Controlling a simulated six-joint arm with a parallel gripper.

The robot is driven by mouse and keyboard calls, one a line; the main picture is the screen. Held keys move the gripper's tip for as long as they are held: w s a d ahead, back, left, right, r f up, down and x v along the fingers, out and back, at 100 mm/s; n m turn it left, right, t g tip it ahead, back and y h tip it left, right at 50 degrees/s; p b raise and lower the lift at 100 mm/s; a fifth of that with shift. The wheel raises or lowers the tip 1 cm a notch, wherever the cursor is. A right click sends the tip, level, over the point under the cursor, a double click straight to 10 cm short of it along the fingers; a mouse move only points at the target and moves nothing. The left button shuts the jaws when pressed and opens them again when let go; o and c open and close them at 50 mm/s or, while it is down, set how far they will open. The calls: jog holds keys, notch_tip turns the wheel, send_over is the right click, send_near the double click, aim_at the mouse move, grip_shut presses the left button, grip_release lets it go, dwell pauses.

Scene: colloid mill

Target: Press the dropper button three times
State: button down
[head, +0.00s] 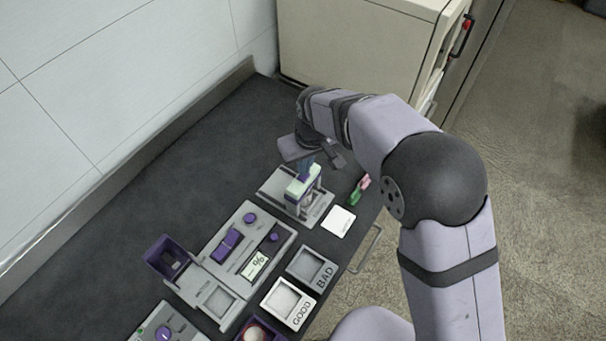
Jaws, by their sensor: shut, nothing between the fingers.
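A dispenser-like device with a pale green and purple head (297,190) stands on a grey base (272,190) near the middle of the bench. It looks like the dropper. My gripper (304,175) is shut, points down and is right over the head of this device. Its fingertips are at or just above the top. I cannot tell whether they touch it. The dropper button is not clearly seen; my fingers likely cover it.
A grey machine with purple knobs (249,218) and a display (254,266) stands nearer. Trays marked BAD (325,282) and GOOD (302,312), a white card (338,221) and small green and pink items (358,190) lie close by. The bench's far left is clear.

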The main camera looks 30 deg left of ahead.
jog(key=shift+f+b, duration=0.4)
jog(key=shift+f, duration=0.3)
dwell(0.7)
jog(key=shift+r, duration=0.1)
dwell(0.3)
jog(key=a+p+v, duration=0.1)
jog(key=p+v, duration=0.4)
jog(key=v, duration=0.2)
jog(key=shift+w+r+p, duration=0.25)
jog(key=shift+w+p, duration=0.1)
jog(key=shift+p, duration=0.05)
dwell(0.3)
jog(key=shift+a+r+p, duration=0.1)
jog(key=shift+r+p, duration=0.2)
jog(key=shift+p, duration=0.8)
jog(key=shift+f, duration=0.25)
jog(key=shift+s+d+b+x, duration=0.1)
jog(key=shift+d+b+x, duration=0.1)
jog(key=shift+b+x, duration=0.75)
jog(key=shift+s+d+b+x, duration=0.15)
jog(key=shift+b+x, duration=0.5)
jog(key=shift+x, duration=0.45)
jog(key=shift+s+d+b+x, duration=0.1)
jog(key=shift+d+b+x, duration=0.1)
jog(key=shift+b+x, duration=0.75)
jog(key=shift+f, duration=0.6)
